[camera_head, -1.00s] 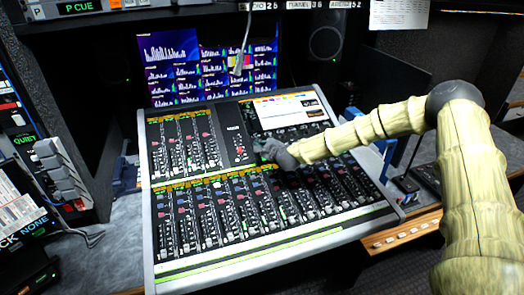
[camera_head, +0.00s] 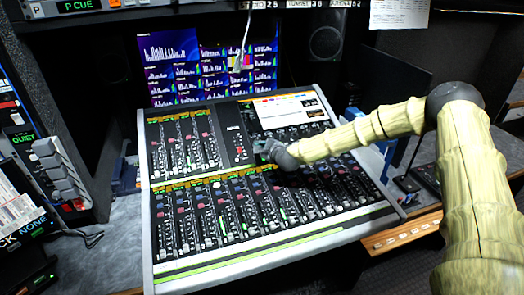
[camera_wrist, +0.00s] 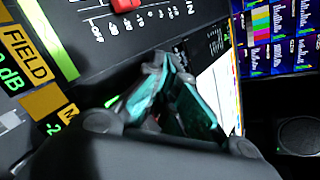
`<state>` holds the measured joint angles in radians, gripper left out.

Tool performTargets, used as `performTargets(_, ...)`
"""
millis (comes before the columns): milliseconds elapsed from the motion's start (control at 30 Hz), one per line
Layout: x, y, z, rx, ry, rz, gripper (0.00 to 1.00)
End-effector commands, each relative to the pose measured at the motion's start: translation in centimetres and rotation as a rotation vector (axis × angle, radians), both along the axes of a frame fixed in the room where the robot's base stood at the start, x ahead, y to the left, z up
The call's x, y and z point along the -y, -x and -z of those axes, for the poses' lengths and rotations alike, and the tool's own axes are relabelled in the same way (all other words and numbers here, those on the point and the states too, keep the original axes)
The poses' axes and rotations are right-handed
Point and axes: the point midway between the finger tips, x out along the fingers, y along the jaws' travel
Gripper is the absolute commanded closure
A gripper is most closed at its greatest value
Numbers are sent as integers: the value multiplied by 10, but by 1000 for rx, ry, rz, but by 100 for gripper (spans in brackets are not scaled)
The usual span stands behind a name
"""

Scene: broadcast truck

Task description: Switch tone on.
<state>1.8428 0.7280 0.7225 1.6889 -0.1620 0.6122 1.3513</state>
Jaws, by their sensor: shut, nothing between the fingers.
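The mixing console (camera_head: 205,188) has a dark module (camera_head: 234,135) with a small red control (camera_head: 240,151) in its upper middle. My gripper (camera_head: 260,147) is shut and empty, over the console just right of that module. In the wrist view my gripper (camera_wrist: 158,66) points at the panel. A red control (camera_wrist: 125,4) is cut off at the top edge there, beyond the fingertips, with small white markings around it. I cannot read a tone label or tell the switch's position. Contact between fingertips and panel cannot be judged.
Lit screens (camera_head: 215,65) stand behind the console, with a speaker (camera_head: 326,42) to their right. A thin gooseneck (camera_head: 243,40) hangs before the screens. Rows of faders and knobs surround my gripper closely.

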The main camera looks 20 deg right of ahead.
Motion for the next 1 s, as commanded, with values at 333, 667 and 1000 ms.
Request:
performTargets(333,0,1,-1,0,0,0,100)
performTargets(667,0,6,-14,0,-1,0,100)
performTargets(1000,0,7,-15,-1,-1,0,100)
